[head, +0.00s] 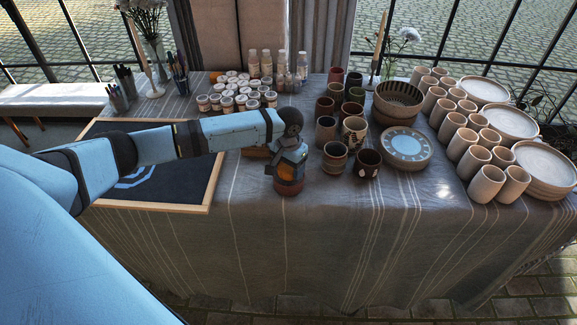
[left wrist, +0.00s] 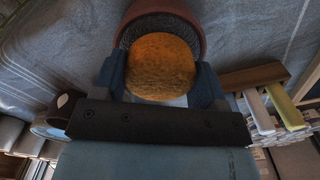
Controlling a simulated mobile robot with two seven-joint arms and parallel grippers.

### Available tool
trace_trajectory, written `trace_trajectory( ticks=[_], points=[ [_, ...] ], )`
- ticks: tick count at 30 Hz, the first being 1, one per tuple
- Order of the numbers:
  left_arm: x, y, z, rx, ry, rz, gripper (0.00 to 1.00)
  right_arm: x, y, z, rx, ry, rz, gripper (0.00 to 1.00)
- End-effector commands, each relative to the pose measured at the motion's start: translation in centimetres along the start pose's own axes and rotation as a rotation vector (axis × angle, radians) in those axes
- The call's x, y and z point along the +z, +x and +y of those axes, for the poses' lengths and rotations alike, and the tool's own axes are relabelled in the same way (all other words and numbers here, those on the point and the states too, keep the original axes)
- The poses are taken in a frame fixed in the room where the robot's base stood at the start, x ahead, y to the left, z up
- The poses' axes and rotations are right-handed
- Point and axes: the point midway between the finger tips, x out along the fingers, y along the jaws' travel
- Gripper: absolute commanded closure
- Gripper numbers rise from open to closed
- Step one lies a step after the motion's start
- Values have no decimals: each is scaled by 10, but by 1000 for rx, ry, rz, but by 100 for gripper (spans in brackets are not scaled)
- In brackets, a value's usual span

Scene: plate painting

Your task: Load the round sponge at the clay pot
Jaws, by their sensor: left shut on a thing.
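The round orange sponge (left wrist: 160,66) is between the two fingers of my left gripper in the left wrist view, and my left gripper (head: 288,176) is shut on it. The sponge (head: 287,171) also shows as an orange patch between the fingers in the head view. The reddish clay pot (head: 289,188) stands near the front edge of the table, directly under the gripper. In the left wrist view the pot's rim (left wrist: 201,25) and dark inside show behind the sponge. I cannot tell whether the sponge touches the pot's contents. My right gripper is not in view.
A dark framed mat (head: 205,205) lies to the left. Several paint jars (head: 228,103) stand behind the gripper. A wooden block (left wrist: 254,76) with light-handled tools is beside the pot.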

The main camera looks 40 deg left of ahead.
Motion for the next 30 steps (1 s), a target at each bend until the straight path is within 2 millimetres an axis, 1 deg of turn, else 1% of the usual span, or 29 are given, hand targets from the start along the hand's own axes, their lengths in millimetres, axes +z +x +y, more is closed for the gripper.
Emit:
trace_trajectory(
  ticks=[17, 30],
  points=[
    [0, 0, 0, 0, 0, 0, 53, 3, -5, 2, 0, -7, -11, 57],
    [0, 0, 0, 0, 0, 0, 53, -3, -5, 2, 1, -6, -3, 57]
  ],
)
